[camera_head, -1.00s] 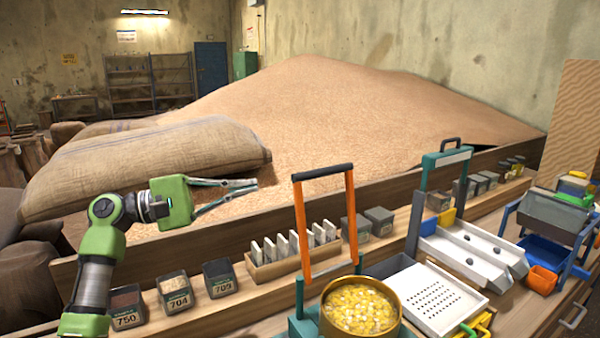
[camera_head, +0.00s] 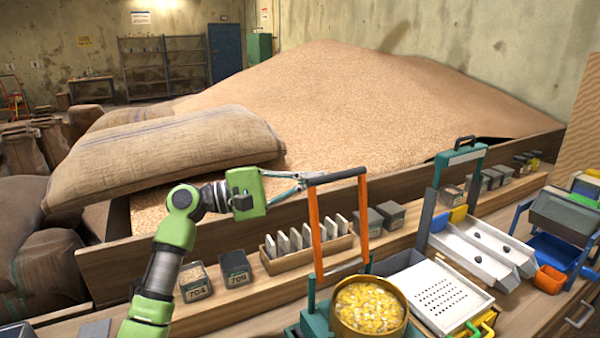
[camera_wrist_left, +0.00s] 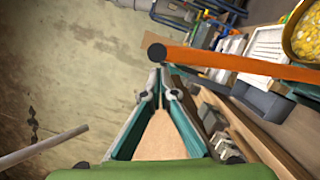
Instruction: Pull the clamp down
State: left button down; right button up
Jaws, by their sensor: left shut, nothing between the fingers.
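An orange upright handle frame (camera_head: 315,232) with a black top bar (camera_head: 338,176) stands over a teal base (camera_head: 315,322); I take it to be the clamp. In the left wrist view the orange frame (camera_wrist_left: 235,62) crosses the upper right, and the round end of its black bar (camera_wrist_left: 157,52) faces me. My left gripper (camera_head: 303,179) is at the left end of the black bar, its fingers closed together with nothing between them. In the left wrist view its fingertips (camera_wrist_left: 160,78) lie just below the bar end. I cannot tell whether they touch it.
A brass pot of yellow grains (camera_head: 402,318) stands at the frame's foot. A wooden rack of grey plates (camera_head: 268,262) and small dark boxes (camera_head: 236,268) line the shelf. A white perforated tray (camera_head: 480,300) is to the right. A grain heap (camera_head: 370,100) rises behind.

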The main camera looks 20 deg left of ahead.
pick_arm(q)
jog(key=shift+s+d+r, duration=0.25)
jog(key=shift+s+d, duration=0.05)
jog(key=shift+s, duration=0.15)
jog(key=shift+d, duration=0.1)
pick_arm(e)
jog(key=shift+r, duration=0.25)
pick_arm(q)
jog(key=shift+w+f, duration=0.1)
pick_arm(e)
jog(key=shift+s+d, duration=0.1)
